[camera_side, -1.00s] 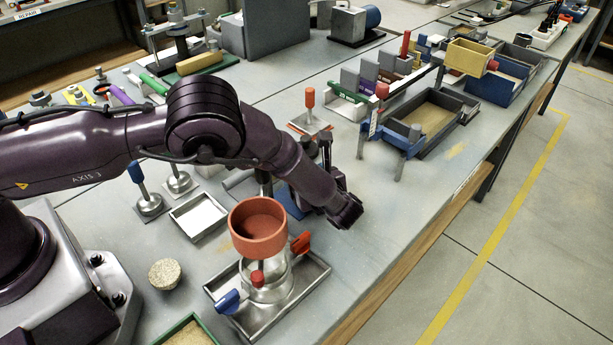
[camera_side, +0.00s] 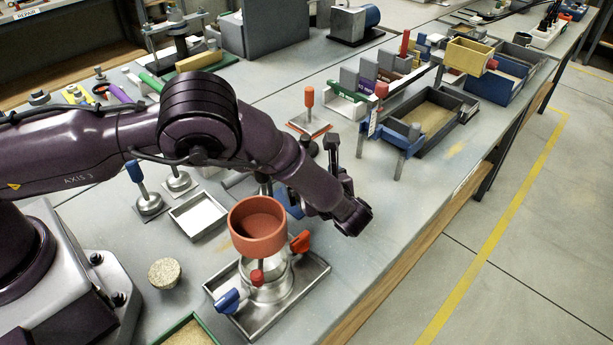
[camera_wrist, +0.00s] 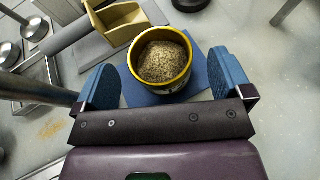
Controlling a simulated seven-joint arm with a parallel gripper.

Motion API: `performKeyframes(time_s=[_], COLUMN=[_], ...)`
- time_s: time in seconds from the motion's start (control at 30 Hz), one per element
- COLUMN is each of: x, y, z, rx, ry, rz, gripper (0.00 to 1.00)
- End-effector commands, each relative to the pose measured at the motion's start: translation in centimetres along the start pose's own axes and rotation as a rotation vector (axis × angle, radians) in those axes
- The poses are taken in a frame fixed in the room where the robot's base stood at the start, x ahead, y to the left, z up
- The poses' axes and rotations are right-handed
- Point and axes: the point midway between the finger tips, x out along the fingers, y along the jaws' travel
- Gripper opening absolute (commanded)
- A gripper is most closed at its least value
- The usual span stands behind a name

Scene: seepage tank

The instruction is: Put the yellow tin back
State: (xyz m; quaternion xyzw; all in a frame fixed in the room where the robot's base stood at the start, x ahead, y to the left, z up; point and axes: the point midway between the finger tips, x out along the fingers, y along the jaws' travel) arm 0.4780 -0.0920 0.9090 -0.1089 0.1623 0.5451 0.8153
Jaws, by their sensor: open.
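The yellow tin (camera_wrist: 135,72), full of grainy brown material, stands upright on a blue mat (camera_wrist: 205,72) in the wrist view. My gripper (camera_wrist: 165,75) is open, with one blue-padded finger on each side of the tin and gaps between. The tin is ahead of the gripper bar, and no grip on it shows. In the side view my gripper (camera_side: 345,200) is low over the table; the tin is hidden behind my arm, and only part of the blue mat (camera_side: 287,203) shows.
A clear vessel with an orange-red bowl (camera_side: 257,228) stands on a metal tray (camera_side: 313,284) close to my gripper. A yellow scoop (camera_wrist: 120,22) lies beyond the tin. A yellow open box (camera_side: 470,57) is at the far right. Table to the right of my gripper is clear.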

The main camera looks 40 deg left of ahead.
Motion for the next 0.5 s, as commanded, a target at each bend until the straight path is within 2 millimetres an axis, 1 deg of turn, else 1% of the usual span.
performKeyframes(time_s=[0.03, 0.23, 0.4, 0.5], x=[-1.3, -5.6, -8.1, -8.8], y=[-0.1, 0.0, 0.0, 0.0], z=[0.0, 0.0, 0.0, 0.0], rx=[0.0, 0.0, 0.0, 0.0], ry=[0.001, 0.001, 0.001, 0.001], rz=[-0.005, -0.003, -0.002, -0.001], gripper=[0.97, 0.97, 0.97, 0.97])
